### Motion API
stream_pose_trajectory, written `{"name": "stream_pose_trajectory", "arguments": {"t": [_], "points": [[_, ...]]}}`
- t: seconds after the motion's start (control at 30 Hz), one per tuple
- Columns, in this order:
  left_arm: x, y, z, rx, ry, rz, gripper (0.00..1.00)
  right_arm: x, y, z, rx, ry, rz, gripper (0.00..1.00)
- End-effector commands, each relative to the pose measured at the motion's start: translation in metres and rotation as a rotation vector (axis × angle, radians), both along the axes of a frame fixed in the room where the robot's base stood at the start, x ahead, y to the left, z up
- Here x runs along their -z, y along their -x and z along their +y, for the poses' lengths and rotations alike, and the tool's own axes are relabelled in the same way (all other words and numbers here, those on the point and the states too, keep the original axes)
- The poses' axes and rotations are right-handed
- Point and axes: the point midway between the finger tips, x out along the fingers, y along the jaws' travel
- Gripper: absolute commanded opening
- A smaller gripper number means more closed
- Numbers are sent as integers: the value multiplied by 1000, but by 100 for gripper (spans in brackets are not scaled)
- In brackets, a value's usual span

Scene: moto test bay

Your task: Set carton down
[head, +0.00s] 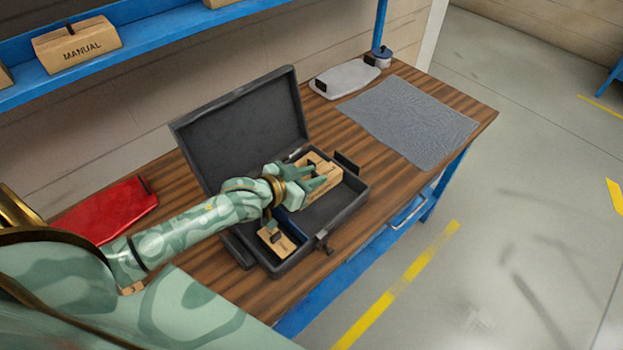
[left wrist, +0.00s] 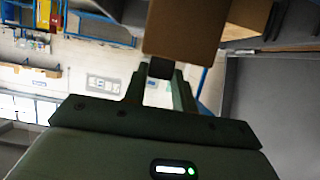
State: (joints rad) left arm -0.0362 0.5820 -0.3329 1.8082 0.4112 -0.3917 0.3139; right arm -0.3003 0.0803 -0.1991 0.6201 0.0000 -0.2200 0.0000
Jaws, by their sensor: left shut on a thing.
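A brown carton (left wrist: 185,30) hangs by its dark tab (left wrist: 160,68) between the fingers of my left gripper (left wrist: 160,88) in the left wrist view. In the head view my left gripper (head: 314,181) is over the open dark case, shut, with cardboard (head: 328,168) showing around its fingers. Whether the held carton touches the case floor is hidden. The case (head: 345,212) stands on the bench with its lid (head: 245,125) raised at the back. Another small carton (head: 286,246) with a dark tab lies in its near left part. My right gripper is not in view.
The wooden bench (head: 455,105) bears a grey mat (head: 410,122), a pale flat item (head: 345,78), a small pot (head: 382,58) and a red flat case (head: 105,208). A blue shelf (head: 150,40) above holds a carton marked MANUAL (head: 77,44). The mat is clear.

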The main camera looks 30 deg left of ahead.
Motion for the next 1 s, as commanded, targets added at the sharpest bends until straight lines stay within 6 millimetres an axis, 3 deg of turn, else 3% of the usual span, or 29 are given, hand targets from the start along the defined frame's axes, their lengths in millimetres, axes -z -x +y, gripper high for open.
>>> {"name": "stream_pose_trajectory", "arguments": {"t": [0.73, 0.77, 0.83, 1.0], "points": [[14, -1, 0, -1, 0, -2, 1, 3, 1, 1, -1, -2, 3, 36], [14, 0, 0, -1, -1, -1, 30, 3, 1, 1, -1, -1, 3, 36], [14, 0, 0, -1, -1, -1, 49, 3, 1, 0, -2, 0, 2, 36], [14, 0, 0, -1, -1, -1, 49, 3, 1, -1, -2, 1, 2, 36]]}}
